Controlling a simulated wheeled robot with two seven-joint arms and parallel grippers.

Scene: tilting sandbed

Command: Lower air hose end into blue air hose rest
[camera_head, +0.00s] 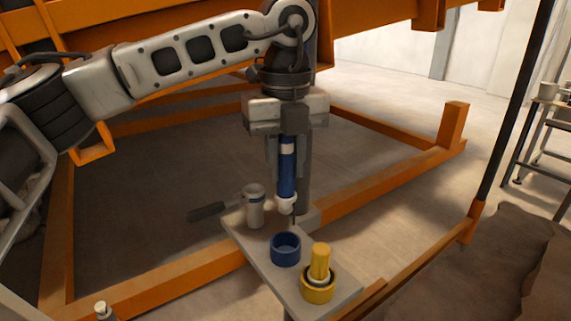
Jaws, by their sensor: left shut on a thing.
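My left gripper (288,150) points down and is shut on the air hose end (287,175), a dark blue upright cylinder with a pale band near its top and a white tip. The white tip hangs above the small grey table (258,246), just behind the blue air hose rest (285,249). The rest is a round, open blue cup and looks empty. The hose end is apart from the rest, above and behind it. The upper part of the hose end is partly hidden between my fingers. My right gripper does not show.
A yellow cup (318,291) holding a yellow-handled piece (320,262) stands at the table's front right. A pale metal cylinder (254,206) with a dark handle stands at the back left. Orange frame beams (390,188) surround the table. A dark post (516,110) rises at right.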

